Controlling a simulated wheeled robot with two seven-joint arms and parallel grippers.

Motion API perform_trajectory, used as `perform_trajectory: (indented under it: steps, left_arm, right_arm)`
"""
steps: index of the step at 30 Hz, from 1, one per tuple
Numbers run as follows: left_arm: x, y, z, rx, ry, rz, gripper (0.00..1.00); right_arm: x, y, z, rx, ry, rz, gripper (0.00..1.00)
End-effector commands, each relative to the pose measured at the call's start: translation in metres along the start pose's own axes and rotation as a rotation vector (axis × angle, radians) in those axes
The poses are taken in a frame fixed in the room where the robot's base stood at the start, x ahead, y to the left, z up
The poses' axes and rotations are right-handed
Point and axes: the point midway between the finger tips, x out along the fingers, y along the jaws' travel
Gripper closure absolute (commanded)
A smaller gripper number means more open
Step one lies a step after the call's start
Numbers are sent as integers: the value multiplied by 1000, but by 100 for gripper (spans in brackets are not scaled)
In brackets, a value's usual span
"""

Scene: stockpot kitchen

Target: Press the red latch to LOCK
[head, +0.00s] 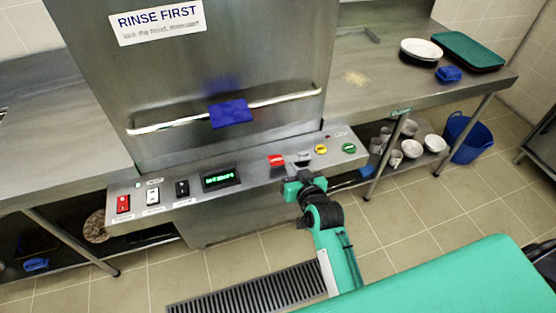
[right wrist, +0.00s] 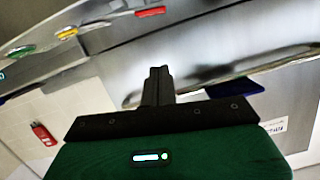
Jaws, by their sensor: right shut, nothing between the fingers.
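The red latch (head: 277,160) is a small red piece on the sloping control panel (head: 255,178), right of the green display; in the right wrist view a red piece (right wrist: 150,11) shows at the top edge. I cannot read its position. My right gripper (head: 303,184) is at the panel's front edge, below and a little right of the red latch. In the right wrist view its dark fingers (right wrist: 158,73) are shut and empty, apart from the red piece. The fingertips are hard to make out in the head view. My left gripper is not in view.
A dark and grey control (head: 303,158), a yellow button (head: 320,149) and a green button (head: 348,148) sit right of the latch. Red, white and black switches are on the left. The hood's handle bar (head: 280,97) with a blue pad (head: 230,114) is above.

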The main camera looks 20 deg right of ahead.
Motion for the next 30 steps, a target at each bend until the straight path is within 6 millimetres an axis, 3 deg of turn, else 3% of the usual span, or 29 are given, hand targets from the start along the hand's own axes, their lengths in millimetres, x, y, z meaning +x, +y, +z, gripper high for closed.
perform_trajectory:
  steps: [17,21,30]
  left_arm:
    - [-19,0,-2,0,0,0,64]
    - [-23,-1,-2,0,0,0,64]
    - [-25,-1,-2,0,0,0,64]
  right_arm:
    - [95,-1,-2,1,0,-1,100]
    - [99,0,21,0,-4,0,100]
    - [103,0,38,0,1,0,100]
